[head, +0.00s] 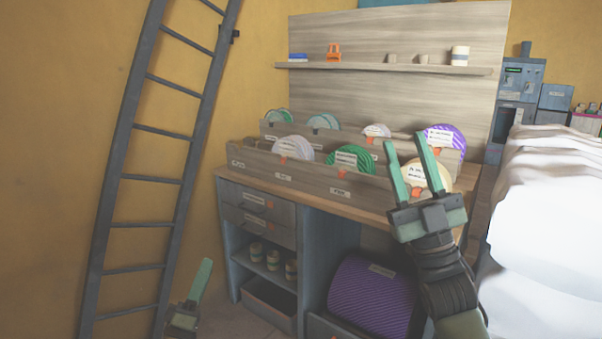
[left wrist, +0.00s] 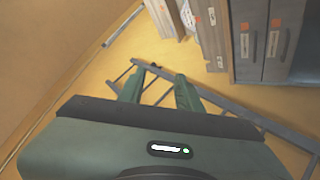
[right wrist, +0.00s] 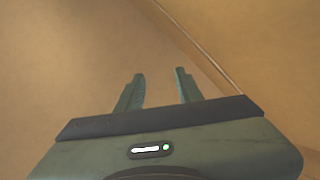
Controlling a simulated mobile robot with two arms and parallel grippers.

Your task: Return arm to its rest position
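My right gripper (head: 405,145) is raised in the head view, fingers pointing up, in front of the right end of the plate rack. Its two green fingers stand apart with nothing between them. The right wrist view shows the same open fingers (right wrist: 160,75) against plain tan surfaces. My left gripper (head: 195,290) is low at the bottom left of the head view, partly cut off, near the foot of the ladder. The left wrist view shows its fingers (left wrist: 157,80) apart and empty, with the ladder beyond them.
A workbench (head: 318,197) carries a wooden rack (head: 295,172) with several coloured discs. A dark ladder (head: 150,175) leans against the yellow wall at left. A purple ribbed roll (head: 370,295) sits under the bench. White sacks (head: 550,210) are piled at right, close to my right arm.

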